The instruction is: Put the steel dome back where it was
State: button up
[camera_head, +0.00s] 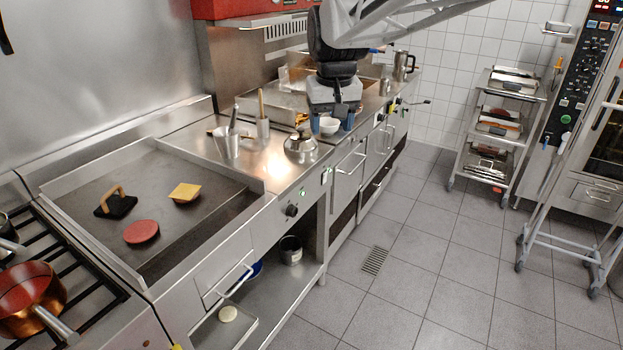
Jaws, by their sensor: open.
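The steel dome (300,148) is a small shiny cover with a knob on top. It stands upright on the steel counter (262,170) near its front edge, to the right of the griddle. My gripper (332,124) points down over the counter, up and to the right of the dome in the picture. Its two blue-tipped fingers are apart, with nothing seen held between them. A white bowl (329,127) shows between the fingertips, seemingly behind them. The griddle (200,228) carries a red patty (141,232), a yellow cheese slice (185,193) and a black press with a wooden handle (121,207).
Two steel containers with utensils (227,145) stand left of the dome. A copper pan (28,292) sits on the burner at the lower left. A trolley (490,130) stands at the right. The tiled floor (430,250) is clear.

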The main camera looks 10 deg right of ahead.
jog(key=s+f, duration=0.4)
jog(key=s, duration=0.5)
jog(key=s+f, duration=0.3)
jog(key=s, duration=0.5)
jog(key=s+f, duration=0.4)
jog(key=s, duration=0.5)
jog(key=shift+s+a+f+t, duration=0.35)
jog(key=shift+a+t, duration=0.05)
jog(key=shift+a, duration=0.05)
